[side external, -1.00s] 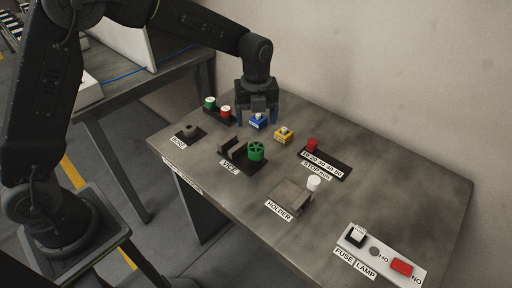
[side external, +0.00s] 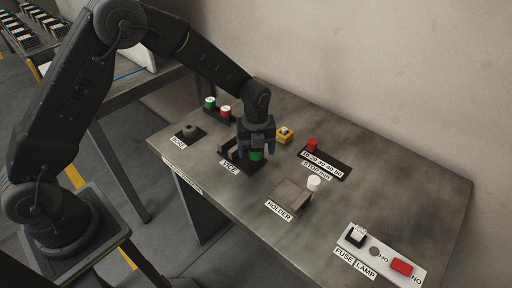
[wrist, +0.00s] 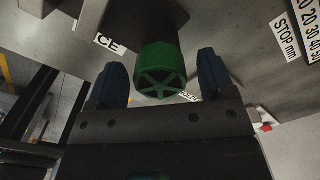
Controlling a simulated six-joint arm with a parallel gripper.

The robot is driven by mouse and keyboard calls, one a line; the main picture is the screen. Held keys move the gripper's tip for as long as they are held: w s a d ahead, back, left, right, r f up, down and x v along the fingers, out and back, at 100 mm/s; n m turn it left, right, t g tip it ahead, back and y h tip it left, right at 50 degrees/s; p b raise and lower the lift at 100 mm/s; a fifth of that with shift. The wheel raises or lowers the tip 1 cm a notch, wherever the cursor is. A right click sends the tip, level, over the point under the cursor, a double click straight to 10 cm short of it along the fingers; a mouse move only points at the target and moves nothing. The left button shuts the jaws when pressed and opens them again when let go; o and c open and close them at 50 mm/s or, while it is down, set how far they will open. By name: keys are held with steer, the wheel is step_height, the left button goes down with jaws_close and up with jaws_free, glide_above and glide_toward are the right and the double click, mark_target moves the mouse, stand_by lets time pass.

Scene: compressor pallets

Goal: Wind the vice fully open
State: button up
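The vice (side external: 226,150) is a small dark block with jaws on a black base, beside its VICE label. Its green spoked handwheel (side external: 256,156) is partly hidden by my gripper in the side view. My gripper (side external: 257,149) points down over the handwheel. In the wrist view the green wheel (wrist: 160,70) sits between the two blue fingers (wrist: 161,78), with a visible gap on each side. The fingers are open and hold nothing. The vice jaws are mostly out of sight in the wrist view.
A yellow button box (side external: 285,135) stands close behind my gripper, to its right.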

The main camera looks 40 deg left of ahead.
steer(key=c, duration=0.9)
